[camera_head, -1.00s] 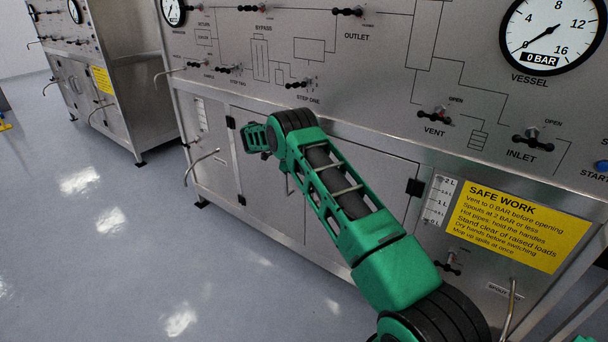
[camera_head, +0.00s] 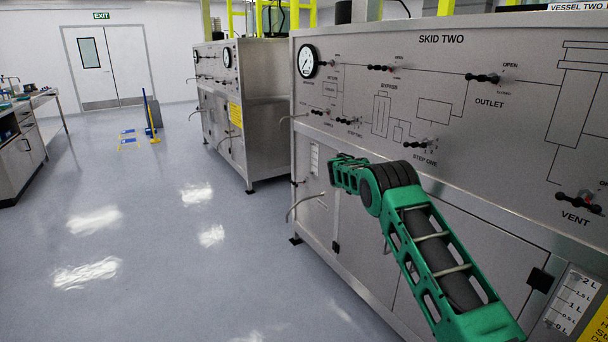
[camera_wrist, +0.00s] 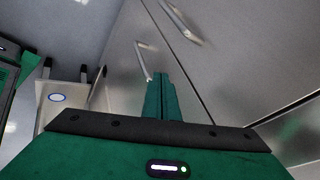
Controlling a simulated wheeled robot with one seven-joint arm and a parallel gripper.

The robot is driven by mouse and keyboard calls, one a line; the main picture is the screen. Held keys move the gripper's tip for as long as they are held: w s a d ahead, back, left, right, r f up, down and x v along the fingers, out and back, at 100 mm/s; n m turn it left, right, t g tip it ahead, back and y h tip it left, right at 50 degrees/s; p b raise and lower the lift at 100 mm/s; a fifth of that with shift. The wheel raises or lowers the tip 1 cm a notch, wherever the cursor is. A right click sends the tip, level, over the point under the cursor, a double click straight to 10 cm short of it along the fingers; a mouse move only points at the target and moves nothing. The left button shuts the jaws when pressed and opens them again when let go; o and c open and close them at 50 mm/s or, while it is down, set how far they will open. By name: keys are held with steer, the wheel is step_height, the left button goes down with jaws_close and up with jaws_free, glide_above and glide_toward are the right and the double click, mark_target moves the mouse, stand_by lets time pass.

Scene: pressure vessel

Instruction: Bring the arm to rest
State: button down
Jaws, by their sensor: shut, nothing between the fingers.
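My gripper (camera_wrist: 160,97) shows in the wrist view as two green fingers lying together, shut and empty. They point towards the steel cabinet doors with bar handles; the distance to the doors is hard to tell. In the head view my green arm (camera_head: 440,260) rises from the lower right to a black-ringed joint, bent in front of the skid panel (camera_head: 450,145). A short green part (camera_head: 345,172) extends beyond that joint to the left. The gripper fingers cannot be made out in the head view.
SKID TWO fills the right, with valve handles such as OUTLET (camera_head: 483,78) and VENT (camera_head: 575,202) and a protruding door handle (camera_head: 303,204). A second skid (camera_head: 265,110) stands behind. Open floor (camera_head: 150,240) lies to the left, with a bench (camera_head: 20,160) at the far left.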

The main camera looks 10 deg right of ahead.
steer(key=s+d+r+n+y, duration=0.1)
steer(key=s+d+r+n, duration=0.2)
steer(key=s+r, duration=0.5)
steer(key=s+d+r+n+y, duration=0.1)
steer(key=s+d+r+n, duration=0.2)
steer(key=s+r, duration=0.5)
steer(key=s+d+r+n+y, duration=0.1)
steer(key=s+d+r+n, duration=0.3)
steer(key=s, duration=0.7)
steer(key=s+a+r+n+y, duration=0.1)
steer(key=s+a+n, duration=0.1)
steer(key=s, duration=0.7)
steer(key=s+a+r+n+y, duration=0.1)
steer(key=s+a+n, duration=0.2)
steer(key=s, duration=0.7)
steer(key=s+a+f+n+y, duration=0.1)
steer(key=s+a+f+n, duration=0.1)
steer(key=s, duration=0.6)
steer(key=s+a+f+n+y, duration=0.1)
steer(key=s+a+f+n, duration=0.2)
steer(key=s+a, duration=0.3)
steer(key=shift+s+f, duration=0.4)
steer(key=shift+s, duration=0.65)
steer(key=shift+a, duration=0.1)
